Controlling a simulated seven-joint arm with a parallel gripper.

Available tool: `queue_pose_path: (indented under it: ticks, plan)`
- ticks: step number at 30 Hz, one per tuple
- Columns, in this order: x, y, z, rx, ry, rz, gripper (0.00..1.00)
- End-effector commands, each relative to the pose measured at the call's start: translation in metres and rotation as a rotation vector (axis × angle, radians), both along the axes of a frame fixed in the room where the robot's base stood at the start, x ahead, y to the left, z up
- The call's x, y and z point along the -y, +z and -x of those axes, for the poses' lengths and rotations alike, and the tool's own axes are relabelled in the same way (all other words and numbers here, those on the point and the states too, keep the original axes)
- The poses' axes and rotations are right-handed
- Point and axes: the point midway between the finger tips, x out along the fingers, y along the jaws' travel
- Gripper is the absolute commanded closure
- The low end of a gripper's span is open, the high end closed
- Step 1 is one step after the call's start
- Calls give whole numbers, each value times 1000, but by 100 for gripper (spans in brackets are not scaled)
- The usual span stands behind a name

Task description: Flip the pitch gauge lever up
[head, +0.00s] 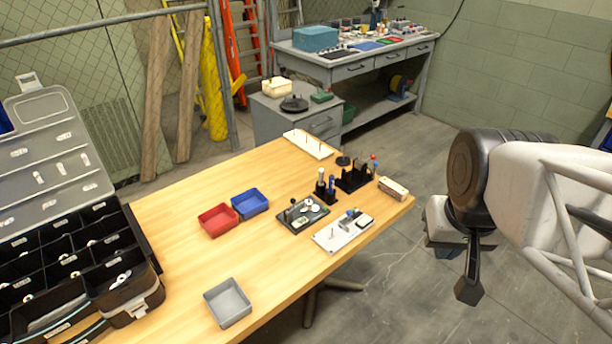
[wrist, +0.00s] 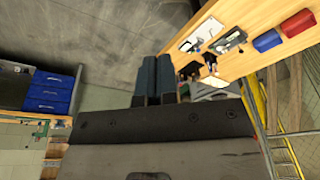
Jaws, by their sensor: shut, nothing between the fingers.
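A dark panel (head: 318,212) with round dials lies on the wooden table, with a small black-knobbed lever (head: 292,202) at its left. A white panel (head: 330,240) with small fittings lies just in front of it. I cannot read labels, so I cannot tell which part is the pitch gauge or how its lever is set. In the wrist view the dark panel (wrist: 232,40) and white panel (wrist: 196,36) show at upper right. My gripper (head: 468,290) hangs beyond the table's right edge, well apart from both panels. Its fingers (wrist: 154,78) are shut and empty.
Red (head: 217,220), blue (head: 250,203) and grey (head: 228,303) trays stand on the table. A black holder (head: 354,176) with upright tools and a white block (head: 393,188) stand behind the panels. An open toolbox (head: 140,295) fills the left. Open floor lies right of the table.

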Motion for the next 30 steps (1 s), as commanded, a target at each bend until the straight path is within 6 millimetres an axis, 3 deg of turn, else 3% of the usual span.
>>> queue_pose_path:
  ticks: [11, 30]
  plan:
    - [-13, -1, -39, -71, -104, -94, 100]
    - [-46, -21, -138, -267, -374, -302, 100]
